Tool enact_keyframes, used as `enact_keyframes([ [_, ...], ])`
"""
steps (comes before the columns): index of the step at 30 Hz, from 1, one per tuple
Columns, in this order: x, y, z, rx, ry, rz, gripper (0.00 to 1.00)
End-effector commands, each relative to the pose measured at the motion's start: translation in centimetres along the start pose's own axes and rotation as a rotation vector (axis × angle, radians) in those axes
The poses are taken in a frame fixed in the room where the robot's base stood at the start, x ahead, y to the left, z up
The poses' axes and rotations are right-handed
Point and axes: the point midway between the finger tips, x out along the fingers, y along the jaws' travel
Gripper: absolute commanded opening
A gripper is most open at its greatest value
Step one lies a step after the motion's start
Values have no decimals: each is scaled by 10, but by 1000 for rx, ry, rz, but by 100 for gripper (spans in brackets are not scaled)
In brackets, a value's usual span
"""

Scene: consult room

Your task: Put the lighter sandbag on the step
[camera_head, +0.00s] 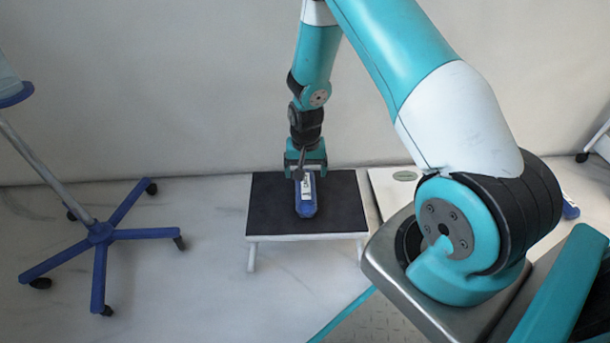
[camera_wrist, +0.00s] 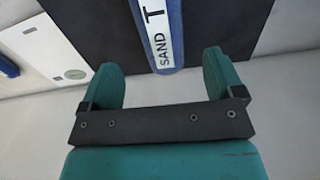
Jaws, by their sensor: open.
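A blue sandbag (camera_head: 306,207) with a white label lies lengthwise on the black top of the step (camera_head: 345,192). In the wrist view the label on the sandbag (camera_wrist: 157,30) reads "SAND" and a large "T". My gripper (camera_head: 305,172) is over the step's back edge, at the bag's far end. In the wrist view my gripper (camera_wrist: 160,66) is open, with the bag's near end between the fingertips in the picture and clear gaps on both sides. A second blue item (camera_head: 570,211), mostly hidden by my arm, may be another sandbag; the weights cannot be told.
A white flat panel (camera_head: 382,183) with a greenish oval mark lies right of the step; it also shows in the wrist view (camera_wrist: 42,48). A wheeled stand with a blue base (camera_head: 100,233) is at the left. The wall is close behind. Floor between stand and step is clear.

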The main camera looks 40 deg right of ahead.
Motion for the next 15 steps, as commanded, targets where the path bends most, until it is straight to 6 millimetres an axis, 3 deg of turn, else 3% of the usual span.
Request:
enact_keyframes([
  [1, -15, 0, 0, 0, 1, 0, 87],
  [10, -52, -10, 4, -34, 3, -18, 87],
  [13, -91, -33, 18, -124, 3, -61, 87],
  [15, -130, -53, 38, -224, 1, -105, 87],
])
